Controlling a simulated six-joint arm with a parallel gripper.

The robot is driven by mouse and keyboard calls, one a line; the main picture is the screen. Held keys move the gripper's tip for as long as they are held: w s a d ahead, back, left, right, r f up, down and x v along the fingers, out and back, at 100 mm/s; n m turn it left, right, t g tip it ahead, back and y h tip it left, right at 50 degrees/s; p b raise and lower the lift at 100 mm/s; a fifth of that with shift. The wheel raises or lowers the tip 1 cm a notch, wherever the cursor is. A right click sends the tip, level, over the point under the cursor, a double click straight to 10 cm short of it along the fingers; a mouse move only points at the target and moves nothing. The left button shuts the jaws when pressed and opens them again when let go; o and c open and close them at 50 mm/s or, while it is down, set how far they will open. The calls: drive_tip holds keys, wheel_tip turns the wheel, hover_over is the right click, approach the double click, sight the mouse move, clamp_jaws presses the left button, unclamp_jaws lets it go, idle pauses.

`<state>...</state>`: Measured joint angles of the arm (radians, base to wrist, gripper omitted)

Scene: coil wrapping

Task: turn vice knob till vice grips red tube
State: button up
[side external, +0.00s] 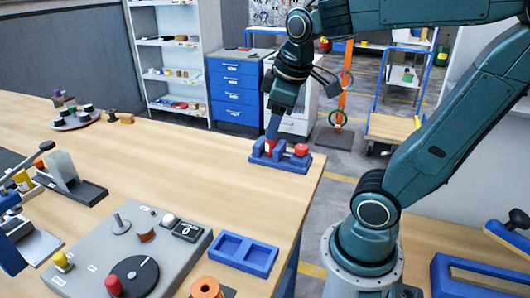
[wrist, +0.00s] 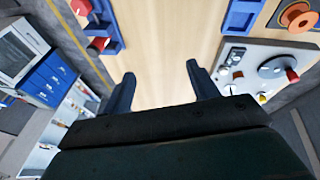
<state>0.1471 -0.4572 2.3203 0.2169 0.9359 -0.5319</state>
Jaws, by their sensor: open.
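The blue vice (side external: 290,164) stands near the table's far right edge in the side view, and at the upper left of the wrist view (wrist: 110,22). Its red knob (side external: 301,150) is on the right side; in the wrist view the red piece at the top edge (wrist: 82,6) looks like it.
A grey panel (side external: 190,255) with a black dial and knobs and a blue two-part tray (side external: 244,253) are at the front. A round stand with dark pieces (side external: 75,120) is at the far left. Clear wood (side external: 180,150) lies left of the vice.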

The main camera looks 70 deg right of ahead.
drive_tip(key=w+d+m+g, duration=0.1)
drive_tip(key=w+d+m, duration=0.1)
drive_tip(key=d+m, duration=0.45)
drive_tip(key=m+g+y, duration=0.2)
drive_tip(key=m, duration=1.3)
hover_over(302, 146)
wheel_tip(302, 146, down, 5)
drive_tip(key=shift+a+n, duration=0.1)
drive_tip(key=shift+n, duration=0.15)
wheel_tip(302, 146, down, 14)
drive_tip(key=shift+r, duration=0.15)
drive_tip(key=c, duration=1)
